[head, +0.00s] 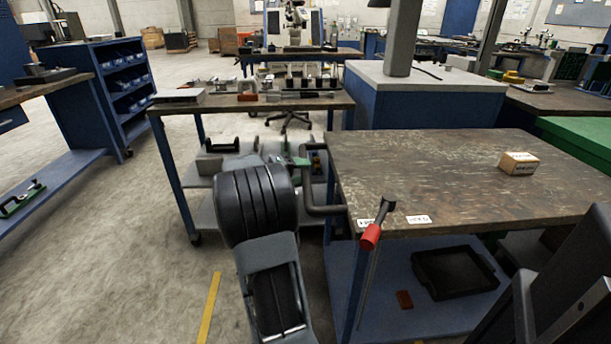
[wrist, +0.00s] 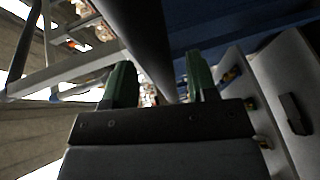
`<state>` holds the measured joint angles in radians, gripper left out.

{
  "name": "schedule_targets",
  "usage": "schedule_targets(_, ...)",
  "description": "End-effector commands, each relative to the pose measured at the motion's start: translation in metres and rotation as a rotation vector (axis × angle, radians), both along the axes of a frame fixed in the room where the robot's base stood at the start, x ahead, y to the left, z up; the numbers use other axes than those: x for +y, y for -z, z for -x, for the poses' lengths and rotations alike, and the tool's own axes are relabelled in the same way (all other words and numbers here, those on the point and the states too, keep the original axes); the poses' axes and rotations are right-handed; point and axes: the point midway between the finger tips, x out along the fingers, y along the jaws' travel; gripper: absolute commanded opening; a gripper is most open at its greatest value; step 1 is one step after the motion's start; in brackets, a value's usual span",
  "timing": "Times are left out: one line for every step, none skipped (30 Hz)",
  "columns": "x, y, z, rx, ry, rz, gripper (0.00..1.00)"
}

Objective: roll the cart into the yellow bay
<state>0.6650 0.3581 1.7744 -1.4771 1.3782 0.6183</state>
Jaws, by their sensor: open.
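The cart (head: 440,175) stands at the right in the head view, with a worn dark top and blue frame. A dark bent handle bar (head: 325,209) sticks out from its left end. My gripper (wrist: 158,75) is open in the wrist view, with its two green fingers apart. A dark bar (wrist: 146,40) runs between or just beyond the fingertips; I cannot tell whether they touch it. In the head view my arm mostly hides the gripper. A short yellow floor line (head: 209,308) shows at the bottom left; the rest of the bay is out of view.
A small box (head: 518,163) sits on the cart top, and a black tray (head: 455,273) on its lower shelf. A red-gripped lever (head: 371,236) is at its front corner. Another wheeled bench (head: 165,106) stands behind. Open floor lies at the left.

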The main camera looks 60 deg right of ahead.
Motion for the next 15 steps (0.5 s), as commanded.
schedule_targets(-0.004,0.002,0.003,-0.001,0.002,0.0,0.53)
schedule_targets(-0.006,0.002,0.004,-0.001,0.002,0.0,0.53)
schedule_targets(-0.009,0.002,0.006,-0.001,0.002,0.0,0.53)
schedule_targets(-0.01,0.003,0.006,-0.001,0.002,0.0,0.53)
schedule_targets(-0.011,0.003,0.007,-0.001,0.002,0.0,0.53)
schedule_targets(-0.012,0.003,0.008,-0.001,0.001,0.0,0.53)
schedule_targets(-0.013,0.003,0.008,-0.001,0.001,0.0,0.53)
schedule_targets(-0.014,0.003,0.009,-0.001,0.001,0.0,0.53)
schedule_targets(-0.014,0.003,0.009,-0.001,0.0,-0.001,0.53)
schedule_targets(-0.014,0.003,0.009,-0.001,0.0,-0.001,0.53)
schedule_targets(-0.014,0.003,0.009,-0.001,0.0,-0.001,0.53)
schedule_targets(-0.014,0.003,0.009,-0.001,0.0,-0.001,0.53)
schedule_targets(-0.015,0.003,0.009,-0.001,0.0,-0.001,0.53)
schedule_targets(-0.014,0.003,0.009,-0.001,0.0,-0.001,0.53)
schedule_targets(-0.014,0.003,0.009,-0.001,0.0,-0.001,0.53)
